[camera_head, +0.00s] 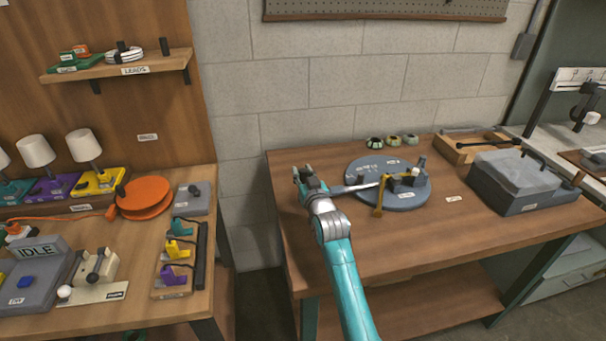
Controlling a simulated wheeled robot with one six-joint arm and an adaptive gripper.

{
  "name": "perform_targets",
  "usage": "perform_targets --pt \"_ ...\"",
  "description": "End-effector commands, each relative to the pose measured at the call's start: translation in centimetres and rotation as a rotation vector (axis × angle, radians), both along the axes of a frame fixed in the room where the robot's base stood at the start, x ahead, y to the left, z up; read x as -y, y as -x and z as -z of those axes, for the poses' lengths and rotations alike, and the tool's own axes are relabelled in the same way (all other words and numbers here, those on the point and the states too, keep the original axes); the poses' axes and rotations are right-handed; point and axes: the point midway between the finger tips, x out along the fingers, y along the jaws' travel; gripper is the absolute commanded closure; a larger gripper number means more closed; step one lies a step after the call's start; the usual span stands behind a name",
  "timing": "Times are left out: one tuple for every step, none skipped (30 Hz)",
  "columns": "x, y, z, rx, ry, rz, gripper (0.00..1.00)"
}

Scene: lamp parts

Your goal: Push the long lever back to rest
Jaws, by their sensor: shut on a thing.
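A round blue-grey base (358,166) lies on the right-hand wooden bench. A long pale grey lever (355,187) reaches left from this mechanism, past the disc's left edge, to my gripper. My gripper (311,182), with dark fingers, is at the lever's left end above the bench and appears shut on it. The fingers and my wrist hide the exact contact.
A grey lidded box (517,182) and an open wooden tray (470,146) stand at the right of the bench. Several small round parts (393,141) line its back edge. The front of the bench is clear. A gap separates it from the left bench (140,210).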

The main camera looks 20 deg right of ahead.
Motion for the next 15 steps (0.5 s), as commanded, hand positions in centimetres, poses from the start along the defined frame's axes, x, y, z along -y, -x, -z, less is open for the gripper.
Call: perform_targets --pt "-0.07 0.0 0.17 -0.003 0.0 -0.001 1.0" --pt "-0.06 0.0 0.18 -0.003 0.0 -0.001 1.0" --pt "-0.06 0.0 0.18 -0.003 0.0 -0.001 0.65" --pt "-0.06 0.0 0.17 -0.003 0.0 -0.001 0.58" --pt "-0.06 0.0 0.16 -0.003 0.0 -0.001 0.5" --pt "-0.05 0.01 0.14 -0.003 0.0 -0.001 0.43" --pt "-0.04 0.0 0.13 -0.002 0.0 -0.001 0.43" --pt "-0.04 0.0 0.12 -0.002 0.0 -0.001 0.43" --pt "-0.03 0.01 0.1 -0.002 0.0 0.0 0.43" --pt "-0.02 0.01 0.09 -0.002 0.0 0.0 0.43" --pt "-0.02 0.01 0.09 -0.002 0.0 0.0 0.43" --pt "-0.01 0.01 0.07 -0.001 0.0 0.0 0.43" --pt "-0.01 0.01 0.07 -0.001 0.0 0.0 0.43" --pt "0.0 0.03 0.07 -0.001 0.0 0.0 0.43" --pt "-0.01 0.09 0.07 -0.001 0.0 0.0 0.43"
